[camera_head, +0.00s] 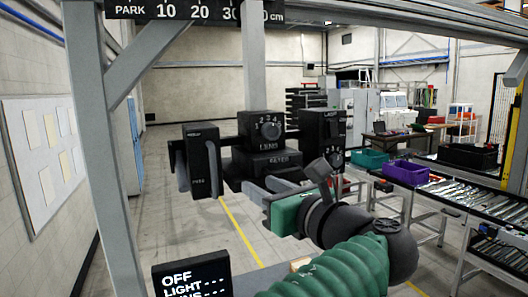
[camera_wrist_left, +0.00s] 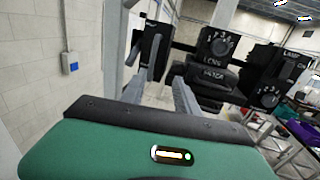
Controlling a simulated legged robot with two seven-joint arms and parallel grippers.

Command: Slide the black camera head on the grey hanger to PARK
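The black camera head (camera_head: 260,150) hangs at the middle of the head view, with a numbered dial and dark side boxes. The grey hanger (camera_head: 254,60) rises from it to the overhead rail. The hanger crosses the black scale (camera_head: 180,11) just right of the 30 mark; PARK is at the scale's left end. My left gripper (camera_head: 258,184) is below and in front of the camera head. In the left wrist view its fingers (camera_wrist_left: 160,85) are apart, with nothing clearly between them; contact with the head cannot be told. My right gripper is not in view.
A grey frame post (camera_head: 100,150) with a diagonal brace stands at the left. A black display (camera_head: 190,275) reading OFF and LIGHT is at the bottom. Open floor lies behind the head.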

